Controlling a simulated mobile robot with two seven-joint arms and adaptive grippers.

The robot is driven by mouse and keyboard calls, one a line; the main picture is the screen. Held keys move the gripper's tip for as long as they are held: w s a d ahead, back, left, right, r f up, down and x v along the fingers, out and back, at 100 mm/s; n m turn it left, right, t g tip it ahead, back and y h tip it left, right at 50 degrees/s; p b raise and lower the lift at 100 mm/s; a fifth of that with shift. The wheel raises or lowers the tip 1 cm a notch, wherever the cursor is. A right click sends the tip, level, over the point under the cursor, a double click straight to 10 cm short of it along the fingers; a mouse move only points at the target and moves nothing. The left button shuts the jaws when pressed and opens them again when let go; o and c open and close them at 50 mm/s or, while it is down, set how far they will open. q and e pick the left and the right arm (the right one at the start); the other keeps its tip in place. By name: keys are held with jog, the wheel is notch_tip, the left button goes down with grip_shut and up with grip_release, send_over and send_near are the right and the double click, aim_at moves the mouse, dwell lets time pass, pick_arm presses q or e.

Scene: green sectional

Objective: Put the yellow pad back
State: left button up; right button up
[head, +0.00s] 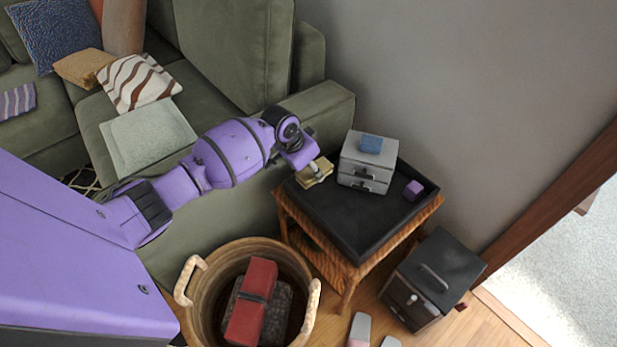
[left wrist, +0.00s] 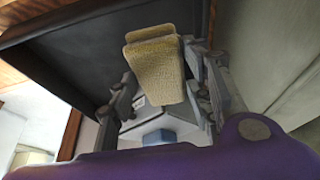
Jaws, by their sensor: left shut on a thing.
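The yellow pad (head: 316,178) is at the left corner of the black tray (head: 358,237) on the wooden side table (head: 345,275). My left gripper (head: 314,168) is shut on the pad, reaching in from the left. In the left wrist view the pad (left wrist: 157,70) sits between the two fingers of my left gripper (left wrist: 165,95), with the dark tray (left wrist: 70,60) behind it. I cannot tell whether the pad touches the tray. My right gripper is not in view.
A grey drawer box (head: 367,165) with a blue block (head: 371,144) on top stands in the tray. A purple cube (head: 414,190) lies right of it. A wicker basket (head: 215,310) holds red and dark things. A black cabinet (head: 435,275) stands right; the green sofa (head: 310,105) is behind.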

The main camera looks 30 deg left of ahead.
aim_at(308, 176)
pick_arm(q)
jog(key=shift+w+a+f, duration=0.1)
jog(key=shift+a+f, duration=0.2)
jog(key=shift+f, duration=0.15)
jog(key=f, duration=0.2)
jog(key=f+b, duration=0.1)
jog(key=shift+a+f, duration=0.2)
jog(key=shift+a, duration=0.05)
jog(key=shift+w, duration=0.1)
jog(key=shift+f, duration=0.15)
jog(key=shift+f, duration=0.55)
jog(key=o, duration=1.1)
jog(key=shift+r, duration=0.1)
